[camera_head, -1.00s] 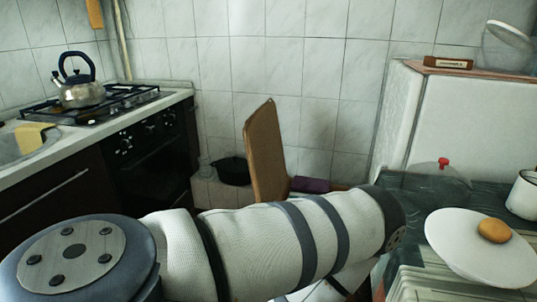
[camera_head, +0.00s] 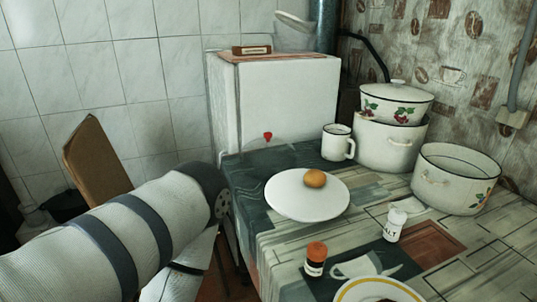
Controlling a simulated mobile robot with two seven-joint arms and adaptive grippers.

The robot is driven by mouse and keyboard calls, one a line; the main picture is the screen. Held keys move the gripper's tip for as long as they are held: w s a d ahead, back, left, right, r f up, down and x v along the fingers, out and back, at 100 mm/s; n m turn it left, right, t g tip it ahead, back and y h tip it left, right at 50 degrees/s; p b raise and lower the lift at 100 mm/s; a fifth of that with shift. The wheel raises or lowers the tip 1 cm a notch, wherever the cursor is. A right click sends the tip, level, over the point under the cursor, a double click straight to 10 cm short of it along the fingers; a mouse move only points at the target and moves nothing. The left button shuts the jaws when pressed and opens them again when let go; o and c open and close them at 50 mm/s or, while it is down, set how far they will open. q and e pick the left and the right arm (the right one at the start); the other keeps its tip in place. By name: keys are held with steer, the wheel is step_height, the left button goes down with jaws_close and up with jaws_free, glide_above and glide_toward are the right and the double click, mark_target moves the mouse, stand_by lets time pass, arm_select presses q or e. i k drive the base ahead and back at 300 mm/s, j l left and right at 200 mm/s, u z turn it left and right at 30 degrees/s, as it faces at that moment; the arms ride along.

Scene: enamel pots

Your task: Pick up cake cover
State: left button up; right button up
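My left arm comes in from the left and ends in a bend near the table's left edge, left of the cover. Neither of my grippers shows in the head view.
A mug (camera_head: 337,143), enamel pots (camera_head: 455,180), a salt shaker (camera_head: 394,225) and an orange-capped jar (camera_head: 315,259) stand on the table (camera_head: 490,235). A cutting board (camera_head: 95,165) leans at left.

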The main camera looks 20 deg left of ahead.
mark_target(262, 158)
steer(key=k+j+z, duration=0.1)
steer(key=j, duration=0.3)
steer(key=j+z, duration=0.1)
steer(key=j, duration=0.25)
steer(key=k+j+z, duration=0.1)
steer(key=j, duration=0.25)
steer(key=i+j+z, duration=0.1)
steer(key=j, duration=0.25)
steer(key=i+j+z, duration=0.1)
steer(key=j, duration=0.25)
steer(key=i+j+z, duration=0.1)
steer(key=j, duration=0.25)
steer(key=i+j+z, duration=0.1)
steer(key=j, duration=0.25)
